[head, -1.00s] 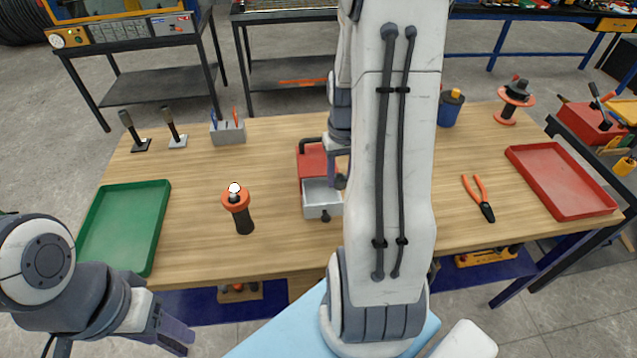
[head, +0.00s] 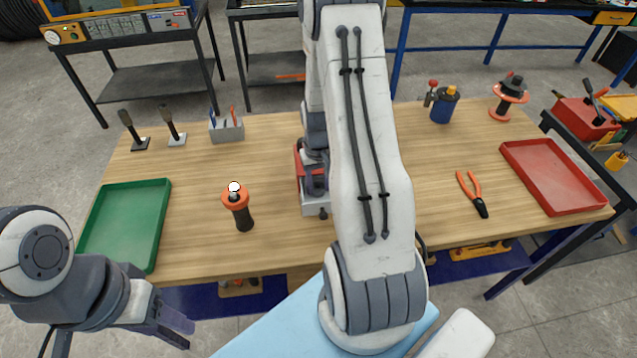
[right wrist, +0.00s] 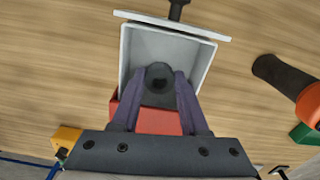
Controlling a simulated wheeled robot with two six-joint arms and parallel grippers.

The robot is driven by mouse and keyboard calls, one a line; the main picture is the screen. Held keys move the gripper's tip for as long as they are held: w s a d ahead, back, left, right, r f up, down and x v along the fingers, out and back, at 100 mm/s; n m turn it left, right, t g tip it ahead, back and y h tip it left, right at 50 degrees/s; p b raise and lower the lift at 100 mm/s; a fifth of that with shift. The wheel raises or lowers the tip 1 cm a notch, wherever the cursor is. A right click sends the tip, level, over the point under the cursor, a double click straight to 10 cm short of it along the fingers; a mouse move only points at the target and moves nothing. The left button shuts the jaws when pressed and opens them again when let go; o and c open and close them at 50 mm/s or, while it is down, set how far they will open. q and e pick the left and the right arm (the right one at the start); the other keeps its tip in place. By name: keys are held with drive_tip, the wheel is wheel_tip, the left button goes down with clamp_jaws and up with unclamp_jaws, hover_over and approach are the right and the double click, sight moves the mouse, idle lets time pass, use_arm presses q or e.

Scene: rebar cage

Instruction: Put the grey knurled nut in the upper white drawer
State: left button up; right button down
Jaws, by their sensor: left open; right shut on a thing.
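The grey knurled nut (right wrist: 158,85) is a dark round piece with a hole, held between the fingertips of my right gripper (right wrist: 160,88). In the right wrist view it appears over the inside of the pulled-out white drawer (right wrist: 203,58); its exact height is unclear. The drawer's inside looks empty around it. The drawer front (head: 314,205) also shows in the head view, below the red cabinet (head: 299,165); my right arm hides much of both, and the right gripper.
A green tray (head: 163,215) lies at the left and a red tray (head: 550,178) at the right. Orange pliers (head: 473,192) lie between my right arm and the red tray.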

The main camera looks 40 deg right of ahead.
sight(318, 188)
drive_tip(key=shift+f, duration=0.15)
drive_tip(key=shift+c, duration=2.1)
unclamp_jaws()
drive_tip(key=shift+r, duration=0.7)
wheel_tip(318, 188, up, 11)
drive_tip(key=b, duration=0.2)
